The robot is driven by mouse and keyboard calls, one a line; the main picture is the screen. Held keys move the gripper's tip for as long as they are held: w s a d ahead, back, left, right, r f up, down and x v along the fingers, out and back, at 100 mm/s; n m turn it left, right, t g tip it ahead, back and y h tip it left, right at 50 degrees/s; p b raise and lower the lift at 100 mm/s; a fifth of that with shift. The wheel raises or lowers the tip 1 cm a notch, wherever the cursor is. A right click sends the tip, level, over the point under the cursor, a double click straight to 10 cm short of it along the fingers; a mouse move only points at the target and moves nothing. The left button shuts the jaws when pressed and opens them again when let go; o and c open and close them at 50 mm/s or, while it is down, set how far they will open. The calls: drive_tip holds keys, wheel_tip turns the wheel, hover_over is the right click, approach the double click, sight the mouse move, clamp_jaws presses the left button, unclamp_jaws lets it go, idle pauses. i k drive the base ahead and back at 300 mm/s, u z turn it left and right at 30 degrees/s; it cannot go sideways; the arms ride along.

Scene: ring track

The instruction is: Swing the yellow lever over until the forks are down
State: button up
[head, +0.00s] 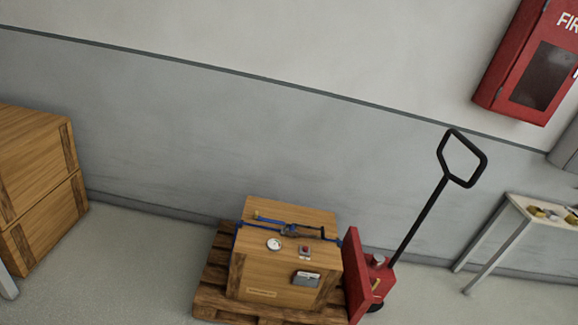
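A red pallet jack (360,272) with a black loop handle (463,158) stands at the lower right of centre, its handle leaning up to the right. A small yellowish piece (376,284) shows low on its red body; it may be the yellow lever, but it is too small to tell its position. The forks are hidden, and I cannot tell whether they are up or down. A wooden pallet (213,282) beside the jack carries a wooden crate (262,270). My gripper is not in view.
Stacked wooden crates (38,165) stand at the left. At the right are a white table (508,222) with small items and a red fire cabinet (528,70) on the wall. Bare floor (130,260) lies between the stacked crates and the pallet.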

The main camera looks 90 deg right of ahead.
sight(377, 281)
drive_tip(key=z, duration=0.2)
drive_tip(key=i, duration=0.1)
drive_tip(key=z, duration=3.05)
drive_tip(key=k, duration=0.9)
drive_tip(key=z, duration=0.2)
drive_tip(key=i, duration=0.9)
drive_tip(key=u, duration=0.1)
